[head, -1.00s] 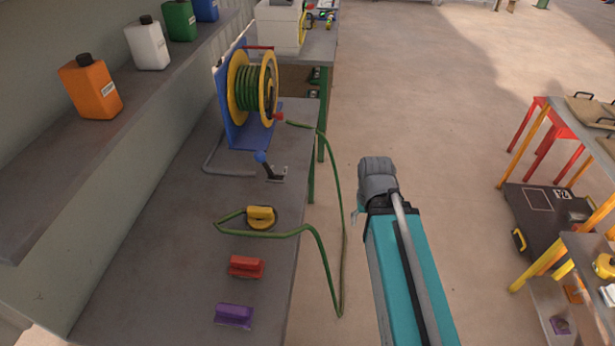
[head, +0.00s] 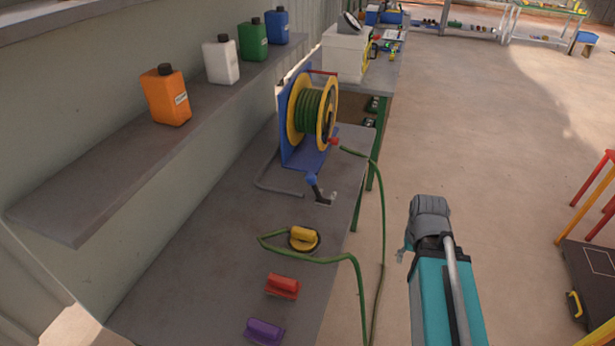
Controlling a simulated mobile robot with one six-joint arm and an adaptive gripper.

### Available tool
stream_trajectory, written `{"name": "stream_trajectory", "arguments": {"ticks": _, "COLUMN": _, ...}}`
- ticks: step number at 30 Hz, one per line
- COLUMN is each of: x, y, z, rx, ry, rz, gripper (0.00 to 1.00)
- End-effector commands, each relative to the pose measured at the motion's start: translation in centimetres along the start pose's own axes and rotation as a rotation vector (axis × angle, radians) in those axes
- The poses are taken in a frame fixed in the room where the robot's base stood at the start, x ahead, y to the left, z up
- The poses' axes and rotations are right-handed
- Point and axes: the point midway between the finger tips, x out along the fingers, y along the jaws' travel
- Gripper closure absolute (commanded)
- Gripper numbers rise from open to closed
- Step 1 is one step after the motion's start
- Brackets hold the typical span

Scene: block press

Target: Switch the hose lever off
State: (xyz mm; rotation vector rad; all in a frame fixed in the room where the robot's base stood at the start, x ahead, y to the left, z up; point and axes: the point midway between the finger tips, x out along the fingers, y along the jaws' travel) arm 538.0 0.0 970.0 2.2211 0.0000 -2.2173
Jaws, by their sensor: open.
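The hose lever (head: 318,188) stands on the grey workbench (head: 215,255), in front of the hose reel. It has a blue knob on a dark, tilted handle and a small light bracket at its base. The reel (head: 311,112) has yellow rims, a wound green hose and a blue stand. My gripper (head: 428,220) is at the grey end of my teal arm, over the floor right of the bench. It is open and well apart from the lever. Its fingers are hard to make out from this angle.
The green hose (head: 384,240) runs from the reel over the bench's right edge and back. Bottles stand on the shelf (head: 95,195) above.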

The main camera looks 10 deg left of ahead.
Motion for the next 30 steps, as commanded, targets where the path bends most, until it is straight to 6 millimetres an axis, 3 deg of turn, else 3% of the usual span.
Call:
{"name": "stream_trajectory", "arguments": {"ticks": 1, "x": 0.1, "y": 0.0, "z": -0.1, "rx": -0.004, "ry": 0.004, "rz": 0.002, "gripper": 0.61}}
{"name": "stream_trajectory", "arguments": {"ticks": 6, "x": 0.9, "y": -0.3, "z": -1.1, "rx": -0.038, "ry": 0.038, "rz": 0.022, "gripper": 0.92}}
{"name": "stream_trajectory", "arguments": {"ticks": 8, "x": 1.3, "y": -0.5, "z": -1.8, "rx": -0.061, "ry": 0.060, "rz": 0.036, "gripper": 1.00}}
{"name": "stream_trajectory", "arguments": {"ticks": 19, "x": 4.4, "y": -2.8, "z": -8.2, "rx": -0.309, "ry": 0.286, "rz": 0.180, "gripper": 1.00}}
{"name": "stream_trajectory", "arguments": {"ticks": 30, "x": 6.1, "y": -7.4, "z": -15.0, "rx": -0.624, "ry": 0.542, "rz": 0.368, "gripper": 1.00}}
